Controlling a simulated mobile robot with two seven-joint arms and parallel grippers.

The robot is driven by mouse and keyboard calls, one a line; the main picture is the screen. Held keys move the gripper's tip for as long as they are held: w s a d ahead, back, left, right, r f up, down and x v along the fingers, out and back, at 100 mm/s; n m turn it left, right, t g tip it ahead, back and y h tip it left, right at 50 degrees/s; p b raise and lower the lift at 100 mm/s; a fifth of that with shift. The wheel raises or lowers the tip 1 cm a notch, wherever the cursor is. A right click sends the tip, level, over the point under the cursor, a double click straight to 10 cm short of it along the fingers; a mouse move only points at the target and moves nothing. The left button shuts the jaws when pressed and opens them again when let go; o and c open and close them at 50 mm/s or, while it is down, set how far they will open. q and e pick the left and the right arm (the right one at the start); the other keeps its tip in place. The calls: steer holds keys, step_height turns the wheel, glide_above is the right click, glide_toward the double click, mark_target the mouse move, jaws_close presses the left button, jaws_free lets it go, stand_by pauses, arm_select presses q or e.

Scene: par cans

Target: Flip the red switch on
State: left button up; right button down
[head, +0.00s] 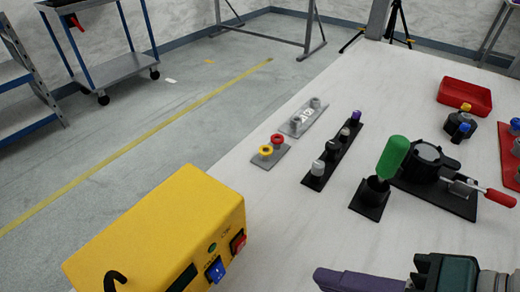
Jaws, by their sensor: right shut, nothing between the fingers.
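The red switch (238,243) is a small rocker on the near right face of a yellow box (160,225), at the lower left of the head view. It is too small to tell which way the rocker is tipped. A blue switch (215,270) sits beside it on the same face, with a small green round part (212,247) above. My right gripper (325,277) comes in at the bottom right, its purple fingers shut and empty, pointing left. It is apart from the box, to the right of the red switch. My left gripper is out of view.
The white table has bare room between the box and my right gripper. Behind stand plates with knobs (333,148), a green-handled tool (392,157) in a black holder, a red-handled clamp (490,196) and a red tray (464,96). A cart (108,68) stands on the floor.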

mark_target(241, 246)
steer(key=b+x, duration=0.2)
steer(key=x, duration=0.5)
steer(key=shift+w+a+f, duration=0.1)
steer(key=shift+a+f, duration=0.05)
steer(key=shift+f, duration=0.1)
steer(key=w+a, duration=0.2)
steer(key=shift+a+r, duration=0.15)
steer(key=shift+a, duration=0.25)
steer(key=shift+w+a, duration=0.35)
steer(key=shift+a, duration=0.05)
